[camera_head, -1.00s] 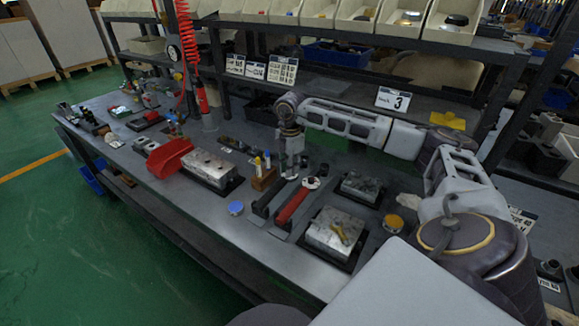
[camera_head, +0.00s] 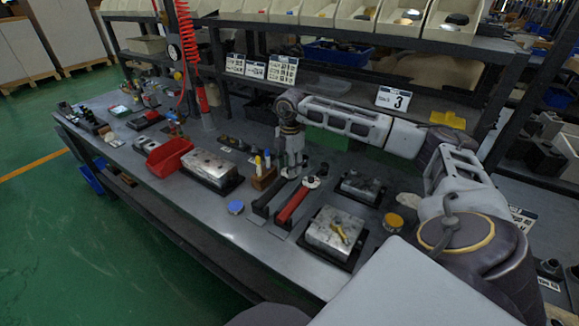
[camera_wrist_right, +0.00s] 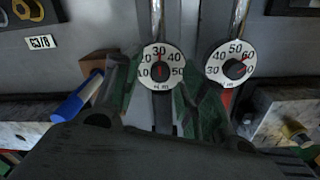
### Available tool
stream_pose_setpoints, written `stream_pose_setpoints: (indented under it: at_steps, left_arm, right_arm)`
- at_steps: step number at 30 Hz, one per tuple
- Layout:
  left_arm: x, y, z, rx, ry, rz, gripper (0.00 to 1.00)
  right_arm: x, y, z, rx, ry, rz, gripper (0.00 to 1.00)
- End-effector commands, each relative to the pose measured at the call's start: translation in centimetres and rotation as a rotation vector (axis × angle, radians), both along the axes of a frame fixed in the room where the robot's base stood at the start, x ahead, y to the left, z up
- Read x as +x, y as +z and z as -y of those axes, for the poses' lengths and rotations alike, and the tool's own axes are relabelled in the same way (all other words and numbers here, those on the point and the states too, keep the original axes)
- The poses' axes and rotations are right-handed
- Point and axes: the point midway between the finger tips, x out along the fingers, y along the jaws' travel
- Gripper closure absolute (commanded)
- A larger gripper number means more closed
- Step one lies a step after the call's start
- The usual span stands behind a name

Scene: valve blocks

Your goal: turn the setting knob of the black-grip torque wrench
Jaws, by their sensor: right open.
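The black-grip torque wrench (camera_head: 266,203) lies on the bench, left of a red-grip wrench (camera_head: 293,204). My right gripper (camera_head: 291,168) points down over the dial end of the black-grip wrench. In the right wrist view my right gripper (camera_wrist_right: 160,93) is open, its green-padded fingers on either side of the black-grip wrench's white dial (camera_wrist_right: 161,66). Its red pointer stands near 30. I cannot tell whether the fingers touch the knob. My left gripper is not seen.
A wooden block (camera_head: 263,179) with markers stands close left of the wrenches; its blue marker (camera_wrist_right: 77,97) is beside the left finger. Metal valve blocks (camera_head: 335,233) (camera_head: 207,167) stand either side. A red bin (camera_head: 169,157) is further left.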

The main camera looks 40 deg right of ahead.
Motion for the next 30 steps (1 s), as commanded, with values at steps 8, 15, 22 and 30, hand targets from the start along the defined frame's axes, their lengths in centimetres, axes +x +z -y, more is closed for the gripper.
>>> stream_pose_setpoints:
  at_steps: [8,15,22,30]
  left_arm:
    - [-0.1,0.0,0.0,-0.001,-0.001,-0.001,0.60]
    - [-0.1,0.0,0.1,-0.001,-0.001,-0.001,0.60]
    - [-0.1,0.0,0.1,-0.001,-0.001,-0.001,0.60]
    - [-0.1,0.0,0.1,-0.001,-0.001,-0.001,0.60]
  right_arm:
    - [0.0,2.7,0.0,-0.001,0.000,0.002,0.58]
    - [0.0,6.2,0.0,0.001,0.000,0.003,0.58]
    - [-0.1,9.4,0.0,0.000,0.000,0.002,0.58]
    - [-0.2,11.4,0.0,0.000,0.000,0.001,0.58]
